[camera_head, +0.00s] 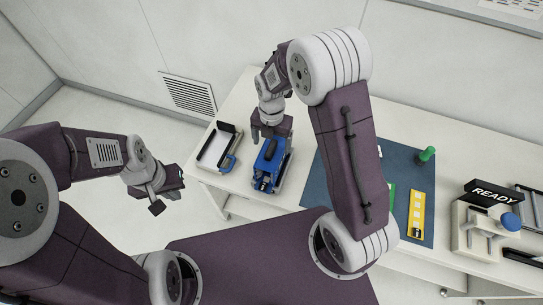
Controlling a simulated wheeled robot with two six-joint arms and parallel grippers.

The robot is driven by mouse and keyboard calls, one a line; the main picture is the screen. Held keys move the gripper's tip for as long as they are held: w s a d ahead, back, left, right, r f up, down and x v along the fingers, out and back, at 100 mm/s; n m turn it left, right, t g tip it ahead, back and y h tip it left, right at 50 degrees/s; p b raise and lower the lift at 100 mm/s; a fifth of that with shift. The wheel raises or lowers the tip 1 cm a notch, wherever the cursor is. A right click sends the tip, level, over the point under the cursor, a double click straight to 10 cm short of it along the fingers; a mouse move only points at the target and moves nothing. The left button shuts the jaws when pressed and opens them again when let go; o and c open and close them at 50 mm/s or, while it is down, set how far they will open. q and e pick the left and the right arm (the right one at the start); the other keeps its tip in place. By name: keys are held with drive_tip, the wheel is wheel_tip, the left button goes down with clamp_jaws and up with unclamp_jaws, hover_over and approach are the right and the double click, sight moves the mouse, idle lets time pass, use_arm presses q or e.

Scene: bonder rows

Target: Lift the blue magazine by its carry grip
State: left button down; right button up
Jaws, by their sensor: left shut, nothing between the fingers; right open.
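The blue magazine (266,172) stands on the white bench, left of the dark blue mat. Its carry grip is hard to make out at this size. My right gripper (271,135) is open, at the far end of the magazine and close above it; I cannot tell whether it touches. My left gripper (171,194) is shut and empty, off the bench's left end and apart from the magazine.
A white tray (207,160) with black and blue parts sits just left of the magazine. The dark blue mat (311,184) holds a green knob (427,154) and a yellow strip (417,211). A READY sign (494,193) and a fixture with a blue knob (511,222) stand at right.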

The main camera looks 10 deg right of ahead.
drive_tip(key=shift+f+p, duration=0.3)
wheel_tip(320, 180, down, 4)
drive_tip(key=shift+w+d+f+p, duration=0.1)
drive_tip(key=shift+p, duration=0.55)
drive_tip(key=shift+f, duration=0.25)
drive_tip(key=c, duration=1)
drive_tip(key=shift+r, duration=0.1)
clamp_jaws()
